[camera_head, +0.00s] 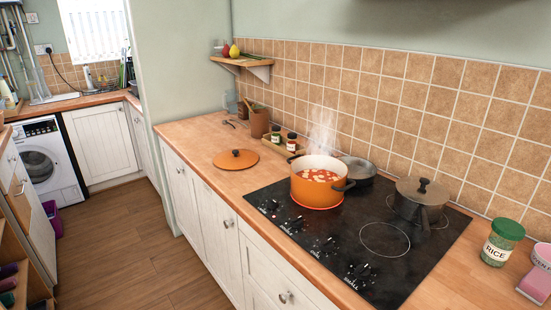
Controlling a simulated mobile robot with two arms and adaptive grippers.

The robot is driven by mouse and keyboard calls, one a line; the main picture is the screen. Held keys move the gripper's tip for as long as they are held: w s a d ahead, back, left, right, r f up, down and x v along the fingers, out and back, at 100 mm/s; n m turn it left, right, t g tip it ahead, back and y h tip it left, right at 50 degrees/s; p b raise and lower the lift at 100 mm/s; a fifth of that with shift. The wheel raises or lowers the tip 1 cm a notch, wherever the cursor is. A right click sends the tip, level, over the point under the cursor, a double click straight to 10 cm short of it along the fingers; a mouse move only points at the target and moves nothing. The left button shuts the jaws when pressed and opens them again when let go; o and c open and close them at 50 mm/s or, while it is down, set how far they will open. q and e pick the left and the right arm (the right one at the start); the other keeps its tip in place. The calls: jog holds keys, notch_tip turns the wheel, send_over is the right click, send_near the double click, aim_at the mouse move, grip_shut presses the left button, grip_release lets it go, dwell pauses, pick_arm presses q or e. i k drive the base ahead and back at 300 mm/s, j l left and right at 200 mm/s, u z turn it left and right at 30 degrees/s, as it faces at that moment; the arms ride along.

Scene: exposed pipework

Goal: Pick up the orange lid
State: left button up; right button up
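The orange lid (236,160) lies flat on the wooden countertop (195,140), left of the hob, with its small dark knob facing up. An orange pot (318,188) stands uncovered on the hob to the lid's right, with red food inside and steam rising. Bare countertop surrounds the lid. Neither of my grippers shows in the head view.
The black hob (350,240) also holds a grey lidded pot (420,198) and a dark pan (358,170). A rice jar (502,242) stands at the right. Spice jars (291,142) sit behind the lid. Open floor (140,245) lies left of the white cabinets.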

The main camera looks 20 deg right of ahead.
aim_at(233, 160)
jog(key=i+j+z, duration=0.2)
jog(key=z, duration=0.3)
jog(key=i+j+z, duration=0.3)
jog(key=z, duration=0.2)
jog(key=i+j+z, duration=0.15)
jog(key=j+z, duration=0.3)
